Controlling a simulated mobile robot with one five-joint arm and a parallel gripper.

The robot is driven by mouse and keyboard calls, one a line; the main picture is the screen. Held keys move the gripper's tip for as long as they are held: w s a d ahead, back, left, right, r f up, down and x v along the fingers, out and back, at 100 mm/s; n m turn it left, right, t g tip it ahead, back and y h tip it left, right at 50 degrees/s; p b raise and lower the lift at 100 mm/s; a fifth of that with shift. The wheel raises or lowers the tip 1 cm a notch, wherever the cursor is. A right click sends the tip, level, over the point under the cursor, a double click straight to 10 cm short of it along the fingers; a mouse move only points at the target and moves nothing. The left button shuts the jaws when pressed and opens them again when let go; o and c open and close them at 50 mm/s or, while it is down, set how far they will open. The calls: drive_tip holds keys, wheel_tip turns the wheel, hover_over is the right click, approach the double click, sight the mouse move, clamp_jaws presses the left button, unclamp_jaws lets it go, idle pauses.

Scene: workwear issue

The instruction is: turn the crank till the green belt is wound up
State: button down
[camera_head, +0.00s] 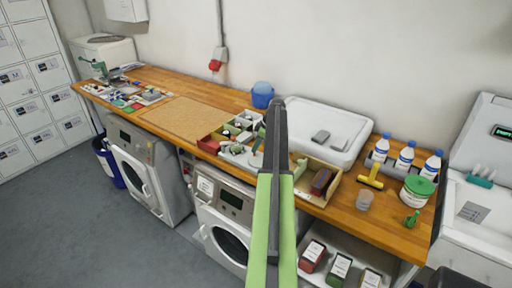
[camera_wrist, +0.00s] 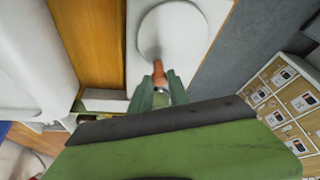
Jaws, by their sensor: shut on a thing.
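In the wrist view an orange-brown crank knob (camera_wrist: 158,70) stands between the green fingers of my gripper (camera_wrist: 160,92), which is shut on it. The knob is at the edge of a round white disc (camera_wrist: 172,28) on a white base (camera_wrist: 139,15). In the head view my green arm covers the middle of the bench. A light grey-white device (camera_head: 236,158) shows just left of it, with my gripper (camera_head: 257,146) at it. The knob is not clear there. I cannot make out the green belt in either view.
A wooden bench (camera_head: 180,83) carries a cork mat (camera_head: 187,112), a white basin (camera_head: 340,128), a blue bucket (camera_head: 262,96), an open box (camera_head: 301,187) and several bottles. Washing machines stand below it. Small bins (camera_head: 340,265) sit on a shelf under the bench. Open floor lies at left.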

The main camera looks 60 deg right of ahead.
drive_tip(key=c, duration=1.3)
unclamp_jaws()
drive_tip(key=shift+o, duration=0.2)
drive_tip(key=p+v, duration=1.6)
drive_tip(key=v, duration=0.1)
drive_tip(key=shift+r, duration=0.15)
